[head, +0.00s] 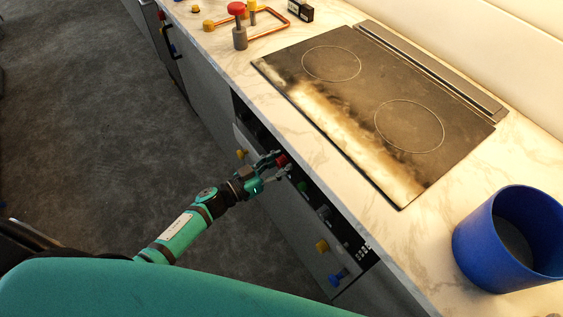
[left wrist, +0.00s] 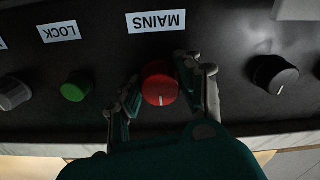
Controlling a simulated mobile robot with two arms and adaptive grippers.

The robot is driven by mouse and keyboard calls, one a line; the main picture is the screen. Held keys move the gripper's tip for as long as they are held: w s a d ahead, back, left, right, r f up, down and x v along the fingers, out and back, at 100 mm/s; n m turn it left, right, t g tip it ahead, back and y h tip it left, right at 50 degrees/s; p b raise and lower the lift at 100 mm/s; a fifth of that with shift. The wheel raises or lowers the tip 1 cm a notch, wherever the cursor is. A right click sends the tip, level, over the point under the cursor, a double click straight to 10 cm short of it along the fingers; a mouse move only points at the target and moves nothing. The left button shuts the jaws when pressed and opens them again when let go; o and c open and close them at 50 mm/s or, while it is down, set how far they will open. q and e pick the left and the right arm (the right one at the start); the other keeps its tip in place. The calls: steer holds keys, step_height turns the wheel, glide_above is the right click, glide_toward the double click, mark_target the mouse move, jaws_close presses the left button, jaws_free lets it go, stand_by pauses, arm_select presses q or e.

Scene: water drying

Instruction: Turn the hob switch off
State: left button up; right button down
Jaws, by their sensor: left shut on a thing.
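A red knob (head: 281,160) sits on the front control panel under the counter. In the left wrist view the red knob (left wrist: 160,84) is beside an upside-down "MAINS" label (left wrist: 156,21), and its white mark points toward the bottom of the picture. My left gripper (head: 272,170) is shut on the red knob, one finger on each side. The hob (head: 350,85) lies on the counter above the panel, dark with a pale, stained front. No label naming a hob switch is readable. My right gripper is out of view.
A green knob (left wrist: 76,86) beside a "LOCK" label (left wrist: 59,32) and a black knob (left wrist: 275,75) flank the red one. A blue pot (head: 510,240) stands on the counter at right. Valves and copper pipe (head: 285,28) are at the far end. The floor (head: 90,130) is clear.

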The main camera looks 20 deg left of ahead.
arm_select(q)
steer(key=shift+m, duration=0.3)
steer(key=m, duration=0.3)
steer(key=m+b, duration=0.1)
steer(key=m, duration=0.4)
steer(key=shift+a, duration=0.1)
steer(key=m+b, duration=0.2)
steer(key=m, duration=0.3)
steer(key=shift+f, duration=0.1)
steer(key=shift+m+b, duration=0.8)
steer(key=shift+m, duration=1.3)
steer(key=o, duration=1.2)
